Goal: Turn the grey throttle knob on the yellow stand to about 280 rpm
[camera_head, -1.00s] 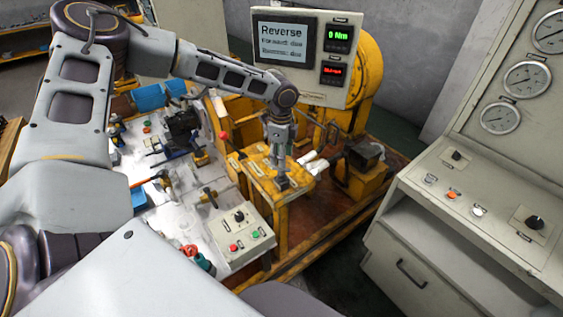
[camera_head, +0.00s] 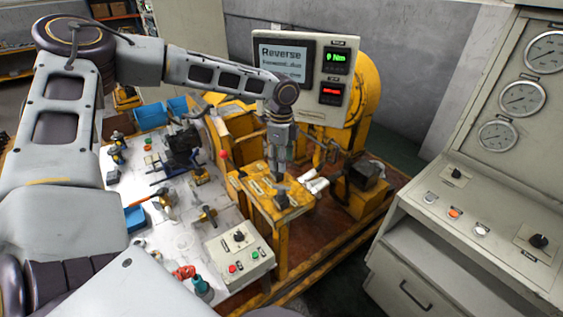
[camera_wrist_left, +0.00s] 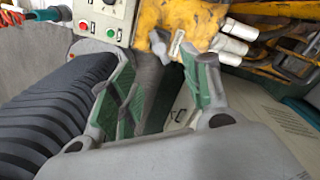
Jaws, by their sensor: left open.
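The yellow stand (camera_head: 300,206) is in the middle of the head view, with the small dark grey throttle knob (camera_head: 282,200) on its top. My left gripper (camera_head: 279,178) points down just over the knob; whether it touches the knob cannot be told. In the left wrist view its green-padded fingers (camera_wrist_left: 158,62) are apart, with nothing seen held between them. A grey lever-like part (camera_wrist_left: 177,43) shows at the edge of the yellow stand (camera_wrist_left: 205,22) there, beyond the fingertips. The display (camera_head: 292,66) reads "Reverse" and 0 Nm; its red readout is too small to read.
A grey control box (camera_head: 238,254) with red and green buttons stands left of the stand, on a white bench (camera_head: 165,222) with tools. A large console (camera_head: 440,215) with gauges is at the right. White cylindrical parts (camera_head: 315,185) lie right of the stand.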

